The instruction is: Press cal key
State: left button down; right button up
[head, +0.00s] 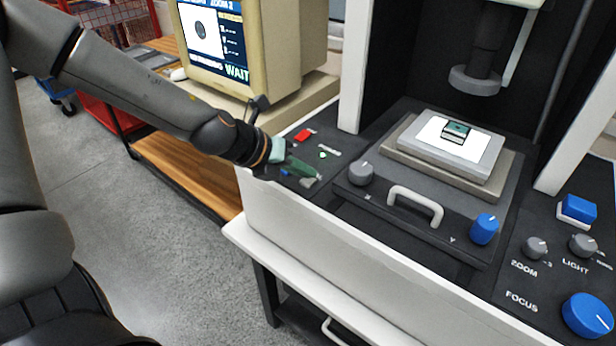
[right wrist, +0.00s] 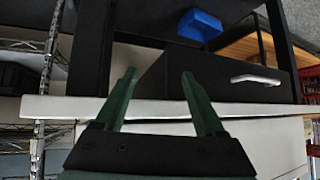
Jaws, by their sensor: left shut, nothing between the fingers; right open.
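A dark key panel at the machine's left front holds a red key (head: 303,135), a small green key (head: 322,155) and a small blue key (head: 285,173). Their labels are too small to read, so I cannot tell which is the cal key. My left gripper (head: 310,178) is shut and empty, its green fingers low over the panel beside the blue key. They hide part of the panel, and I cannot tell if they touch it. My right gripper (right wrist: 158,82) is open and empty in the right wrist view, facing a dark drawer (right wrist: 220,78) with a white handle.
A beige monitor (head: 285,45) showing "WAIT" stands behind my left arm. Right of the panel are a grey knob (head: 361,172), a stage handle (head: 415,205) and a blue knob (head: 484,229). A white frame post (head: 353,70) rises behind. A blue bin (right wrist: 200,25) shows in the right wrist view.

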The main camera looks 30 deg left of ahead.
aim_at(304, 183)
pick_arm(q)
jog(key=shift+r, duration=0.45)
notch_tip(304, 183, up, 5)
jog(key=p, duration=0.4)
jog(key=shift+p, duration=0.3)
dwell(0.3)
